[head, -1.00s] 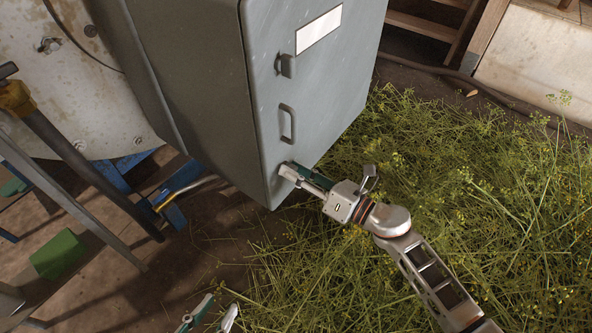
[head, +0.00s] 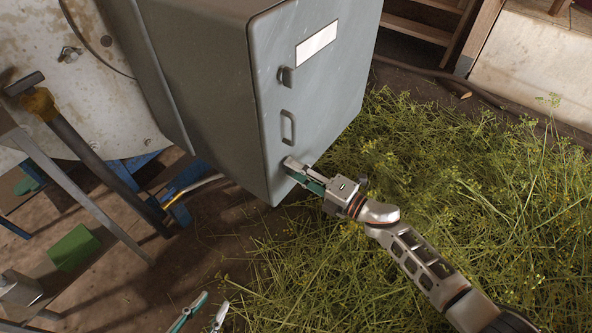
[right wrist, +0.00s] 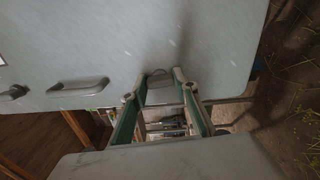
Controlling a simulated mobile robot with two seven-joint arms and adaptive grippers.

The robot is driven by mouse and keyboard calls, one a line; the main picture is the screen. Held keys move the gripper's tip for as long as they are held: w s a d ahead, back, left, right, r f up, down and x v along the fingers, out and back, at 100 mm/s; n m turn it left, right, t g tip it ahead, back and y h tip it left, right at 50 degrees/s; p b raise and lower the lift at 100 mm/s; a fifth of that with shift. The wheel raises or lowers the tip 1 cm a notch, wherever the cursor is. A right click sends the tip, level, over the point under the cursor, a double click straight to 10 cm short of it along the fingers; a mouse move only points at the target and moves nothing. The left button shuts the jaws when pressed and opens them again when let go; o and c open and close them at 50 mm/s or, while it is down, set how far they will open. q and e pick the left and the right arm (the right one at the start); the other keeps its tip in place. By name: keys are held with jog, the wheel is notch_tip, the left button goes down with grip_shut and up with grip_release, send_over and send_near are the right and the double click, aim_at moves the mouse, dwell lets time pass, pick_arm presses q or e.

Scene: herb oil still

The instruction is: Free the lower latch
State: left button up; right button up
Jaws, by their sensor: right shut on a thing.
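A grey cabinet door (head: 335,95) carries an upper latch (head: 287,76), a pull handle (head: 288,127) and a lower latch near its bottom edge. In the head view my right gripper (head: 291,165) covers the lower latch. In the right wrist view the rounded lower latch (right wrist: 158,74) sits between the fingertips of my right gripper (right wrist: 160,82), which is shut on it. The handle (right wrist: 78,87) and the upper latch (right wrist: 14,91) lie to its left there. My left gripper (head: 204,311) is at the bottom edge of the head view, fingertips apart, with nothing between them.
Cut green herbs (head: 450,190) cover the floor on the right. At left stand a pale metal vessel (head: 90,75), a grey metal frame (head: 85,195) and a green block (head: 74,248). Wooden steps (head: 420,25) are behind. The door looks closed.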

pick_arm(q)
jog(key=shift+a+f, duration=0.15)
jog(key=shift+a, duration=0.05)
pick_arm(e)
jog(key=shift+m, duration=0.8)
pick_arm(q)
jog(key=shift+s, duration=0.1)
pick_arm(e)
jog(key=o, duration=1.1)
pick_arm(q)
jog(key=shift+f, duration=0.1)
pick_arm(e)
jog(key=shift+d, duration=0.1)
jog(key=v, duration=1.2)
